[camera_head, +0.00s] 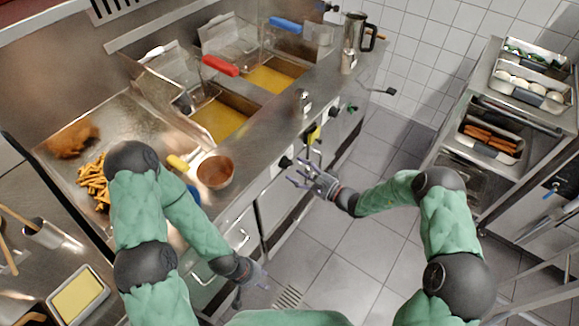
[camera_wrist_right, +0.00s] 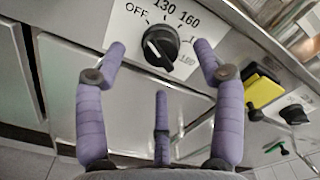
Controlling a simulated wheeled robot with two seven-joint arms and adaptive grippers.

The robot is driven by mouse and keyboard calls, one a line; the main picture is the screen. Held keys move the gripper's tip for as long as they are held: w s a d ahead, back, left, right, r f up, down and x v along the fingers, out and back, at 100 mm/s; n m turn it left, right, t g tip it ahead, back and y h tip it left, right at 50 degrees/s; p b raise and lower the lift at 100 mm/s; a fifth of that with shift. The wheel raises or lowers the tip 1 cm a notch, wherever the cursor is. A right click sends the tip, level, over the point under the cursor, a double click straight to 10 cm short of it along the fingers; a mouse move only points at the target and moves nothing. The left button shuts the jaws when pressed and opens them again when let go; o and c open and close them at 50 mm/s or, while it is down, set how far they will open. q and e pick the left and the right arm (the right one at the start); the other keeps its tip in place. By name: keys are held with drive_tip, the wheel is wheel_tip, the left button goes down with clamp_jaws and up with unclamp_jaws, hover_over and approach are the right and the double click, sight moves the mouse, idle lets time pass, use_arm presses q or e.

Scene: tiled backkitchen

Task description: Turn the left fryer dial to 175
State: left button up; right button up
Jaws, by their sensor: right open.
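The left fryer dial (camera_wrist_right: 160,47) is a round black knob on a pale plate in the right wrist view. OFF, 130 and 160 are readable around it; the marks on its right side are partly hidden by a finger. A light line crosses the knob, slanting from upper left to lower right; I cannot tell which end points. The dial also shows on the fryer front in the head view (camera_head: 285,162). My right gripper (camera_head: 303,173) is open and faces it, with purple fingers on either side, not visibly touching it. My left gripper (camera_head: 258,275) hangs low by the counter front, its opening unclear.
A second dial (camera_wrist_right: 294,114) and a yellow item (camera_wrist_right: 262,90) are farther right along the panel. Above are oil vats (camera_head: 222,118) with baskets and a copper-coloured pot (camera_head: 215,171). A rack with trays (camera_head: 490,135) stands right. The floor between (camera_head: 335,250) is clear.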

sight(290, 166)
drive_tip(key=shift+b+x, duration=0.4)
drive_tip(key=shift+x, duration=1.75)
drive_tip(key=c, duration=1.1)
